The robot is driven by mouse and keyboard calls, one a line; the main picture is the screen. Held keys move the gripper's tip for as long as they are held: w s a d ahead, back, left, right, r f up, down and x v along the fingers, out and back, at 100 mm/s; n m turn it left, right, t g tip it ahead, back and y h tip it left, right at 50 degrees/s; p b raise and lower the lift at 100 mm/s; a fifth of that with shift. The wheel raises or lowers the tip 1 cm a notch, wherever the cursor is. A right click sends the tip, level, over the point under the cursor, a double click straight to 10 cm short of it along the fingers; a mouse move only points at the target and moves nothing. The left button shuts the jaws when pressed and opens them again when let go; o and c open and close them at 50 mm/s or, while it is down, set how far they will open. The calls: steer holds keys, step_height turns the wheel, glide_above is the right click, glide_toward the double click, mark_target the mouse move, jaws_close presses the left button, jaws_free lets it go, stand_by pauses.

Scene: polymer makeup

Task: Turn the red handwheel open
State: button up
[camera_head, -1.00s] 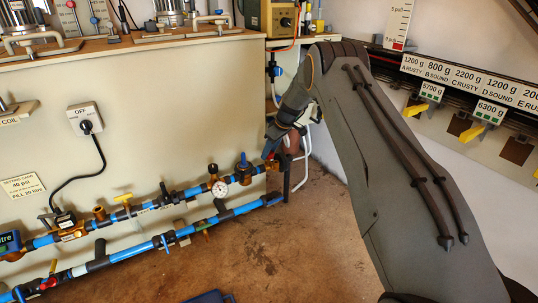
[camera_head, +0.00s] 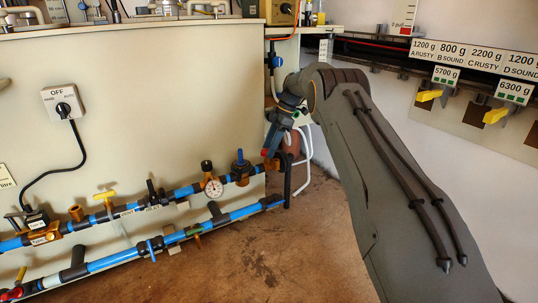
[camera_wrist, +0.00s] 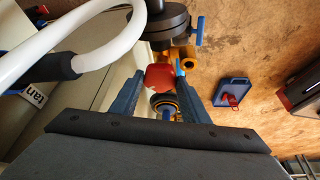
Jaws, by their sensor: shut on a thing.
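The red handwheel (camera_wrist: 159,77) shows in the wrist view as a red piece between my two blue fingers. My gripper (camera_wrist: 160,72) is shut on it, with one finger on each side. In the head view, my gripper (camera_head: 271,140) is at the right end of the blue pipework, beside the panel edge. Only a small patch of red (camera_head: 264,153) shows there; my gripper and arm hide the rest. How far the wheel is turned cannot be told.
A pressure gauge (camera_head: 213,187) and a blue-handled valve (camera_head: 241,165) sit on the upper pipe, left of my gripper. A white hose (camera_wrist: 100,55) curves close by in the wrist view.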

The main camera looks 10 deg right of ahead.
steer(key=shift+w+f+n+b, duration=0.15)
steer(key=shift+n+b, duration=0.35)
steer(key=shift+b, duration=0.25)
steer(key=shift+g, duration=0.3)
steer(key=o, duration=1.1)
steer(key=shift+c, duration=0.2)
steer(key=v, duration=0.8)
